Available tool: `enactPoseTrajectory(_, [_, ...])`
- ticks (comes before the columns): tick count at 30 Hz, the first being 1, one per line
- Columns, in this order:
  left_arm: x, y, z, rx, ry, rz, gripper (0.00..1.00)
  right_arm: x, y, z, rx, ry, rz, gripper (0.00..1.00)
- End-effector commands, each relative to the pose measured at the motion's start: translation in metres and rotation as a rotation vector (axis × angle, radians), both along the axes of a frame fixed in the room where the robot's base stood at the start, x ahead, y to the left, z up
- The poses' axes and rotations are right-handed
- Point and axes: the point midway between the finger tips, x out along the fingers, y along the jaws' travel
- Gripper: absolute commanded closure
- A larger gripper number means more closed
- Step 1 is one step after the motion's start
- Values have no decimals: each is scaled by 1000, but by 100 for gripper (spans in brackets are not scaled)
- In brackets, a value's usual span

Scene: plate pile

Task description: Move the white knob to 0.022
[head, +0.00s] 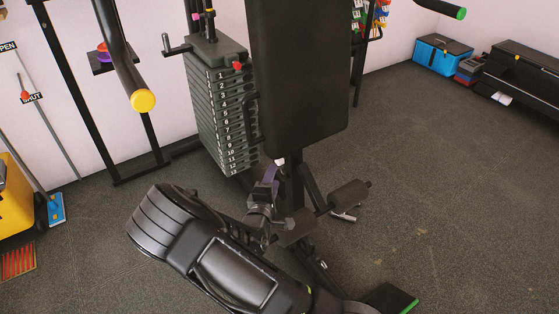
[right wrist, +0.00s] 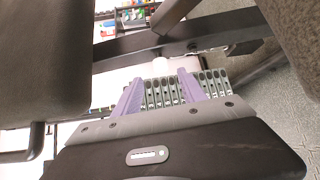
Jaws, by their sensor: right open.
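A small white piece (head: 280,161), perhaps the white knob, shows below the black backrest of the weight machine in the head view. My right gripper (head: 268,173), with purple fingers, is just left of and below it. In the right wrist view the right gripper (right wrist: 160,92) is open, its two fingers apart. The numbered weight stack shows beyond and between them. I cannot tell whether either finger touches the white piece. No scale reading for it is legible. My left gripper is not in view.
The grey weight stack (head: 222,110) stands behind my right gripper. The black backrest (head: 297,75) rises above it, and a padded roller (head: 349,196) is to its right. A wall slider with a red knob (head: 25,95) is at the left. Open floor (head: 450,200) lies to the right.

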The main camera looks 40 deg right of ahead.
Motion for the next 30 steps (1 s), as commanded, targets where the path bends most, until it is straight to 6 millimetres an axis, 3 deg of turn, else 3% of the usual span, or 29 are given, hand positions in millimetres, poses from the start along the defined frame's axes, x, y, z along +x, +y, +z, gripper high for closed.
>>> enactPoseTrajectory(8, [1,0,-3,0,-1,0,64,6,-8,-2,1,-3,-1,51])
enactPoseTrajectory(21, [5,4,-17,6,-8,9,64,44,-56,-9,1,-2,-1,51])
enactPoseTrajectory(30, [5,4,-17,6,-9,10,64,48,-61,-8,1,-1,0,51])
